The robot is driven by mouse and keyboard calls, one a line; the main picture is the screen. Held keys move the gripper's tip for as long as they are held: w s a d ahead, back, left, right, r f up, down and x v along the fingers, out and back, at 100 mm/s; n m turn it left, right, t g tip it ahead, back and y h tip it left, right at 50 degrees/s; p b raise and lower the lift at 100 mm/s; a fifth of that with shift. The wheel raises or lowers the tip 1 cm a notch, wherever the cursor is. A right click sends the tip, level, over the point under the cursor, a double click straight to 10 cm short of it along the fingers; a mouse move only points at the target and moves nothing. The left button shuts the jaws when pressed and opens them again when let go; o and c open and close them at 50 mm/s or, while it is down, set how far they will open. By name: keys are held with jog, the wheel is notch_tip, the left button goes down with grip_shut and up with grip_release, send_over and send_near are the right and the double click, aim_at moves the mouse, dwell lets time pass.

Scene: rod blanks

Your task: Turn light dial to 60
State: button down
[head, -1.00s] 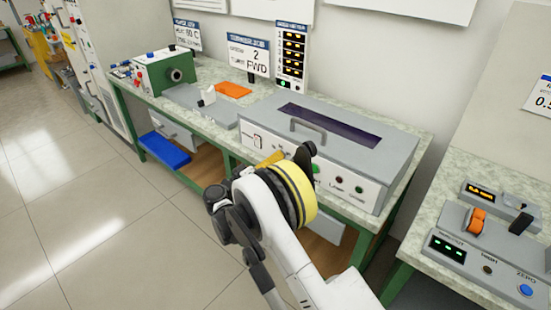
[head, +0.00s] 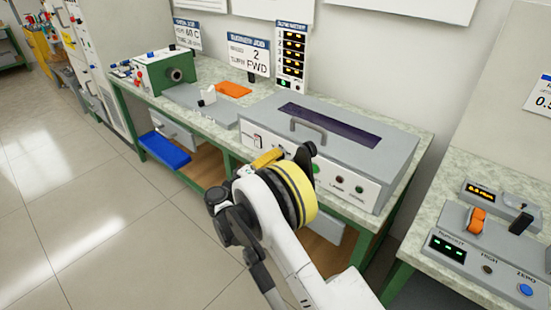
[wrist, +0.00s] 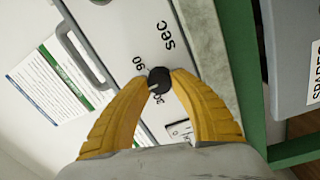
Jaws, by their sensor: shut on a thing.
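The light dial (wrist: 159,79) is a small black round knob with a white pointer mark on a pale grey panel, seen in the wrist view. Its pointer lies at the lower left of the knob, close to the "30" label; "90" is at the upper left and "sec" above. No "60" label can be made out. My gripper (wrist: 159,82) has its yellow fingers shut on the knob from both sides. In the head view my gripper (head: 267,158) is at the front of the grey box (head: 345,128), and my arm hides the dial.
The grey box has a handle (head: 306,127), a dark window (head: 330,130) and a front panel with several buttons and lamps. A rocker switch (head: 257,141) is left of my gripper.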

jog(key=c, duration=1.1)
grip_release()
jog(key=shift+o, duration=0.2)
jog(key=v, duration=1.2)
